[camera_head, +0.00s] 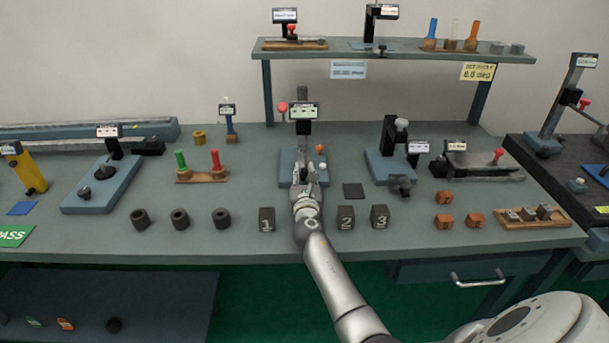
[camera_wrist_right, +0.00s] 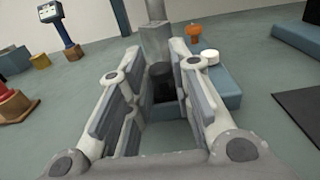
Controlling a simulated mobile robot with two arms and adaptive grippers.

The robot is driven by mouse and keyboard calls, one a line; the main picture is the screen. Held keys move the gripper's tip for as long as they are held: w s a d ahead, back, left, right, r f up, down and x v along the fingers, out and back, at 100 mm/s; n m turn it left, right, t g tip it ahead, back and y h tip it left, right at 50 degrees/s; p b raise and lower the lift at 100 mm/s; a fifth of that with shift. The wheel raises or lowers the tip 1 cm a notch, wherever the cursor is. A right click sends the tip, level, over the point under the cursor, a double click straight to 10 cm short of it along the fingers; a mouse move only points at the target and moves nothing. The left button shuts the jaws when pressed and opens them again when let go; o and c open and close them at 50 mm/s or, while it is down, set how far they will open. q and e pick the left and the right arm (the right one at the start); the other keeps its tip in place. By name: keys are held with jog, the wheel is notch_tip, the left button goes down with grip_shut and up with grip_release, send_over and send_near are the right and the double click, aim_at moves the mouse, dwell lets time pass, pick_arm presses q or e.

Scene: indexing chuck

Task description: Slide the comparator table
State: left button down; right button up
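My right gripper (camera_head: 309,170) reaches over the front of a blue-based instrument (camera_head: 286,158) with an upright column, a display and a red knob (camera_head: 283,107). I take it for the comparator, but its label is too small to read. In the wrist view my right gripper (camera_wrist_right: 160,88) is open, its fingers apart. A dark cylindrical part (camera_wrist_right: 190,78) shows between the fingertips; I cannot tell whether they touch it. The grey column (camera_wrist_right: 156,42) rises beyond. A white knob (camera_wrist_right: 209,57) and an orange knob (camera_wrist_right: 193,31) are to the right. My left gripper is not in view.
Numbered dark blocks (camera_head: 267,219) (camera_head: 346,217) stand either side of my right arm. A dark square pad (camera_head: 353,190) lies right of the instrument. Red and green gauges (camera_head: 202,175) stand left, another blue-based instrument (camera_head: 380,168) right. A shelf (camera_head: 420,54) spans behind.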

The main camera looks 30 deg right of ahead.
grip_shut()
jog(key=shift+s+a, duration=0.1)
jog(key=shift+s+a+p, duration=0.2)
jog(key=shift+s+p, duration=0.1)
jog(key=shift+s, duration=0.05)
jog(key=p+v, duration=0.2)
jog(key=v, duration=0.5)
jog(key=shift+s+a, duration=0.15)
jog(key=shift+s, duration=0.2)
jog(key=shift+s+a, duration=0.15)
jog(key=shift+s, duration=0.1)
jog(key=shift+f, duration=0.2)
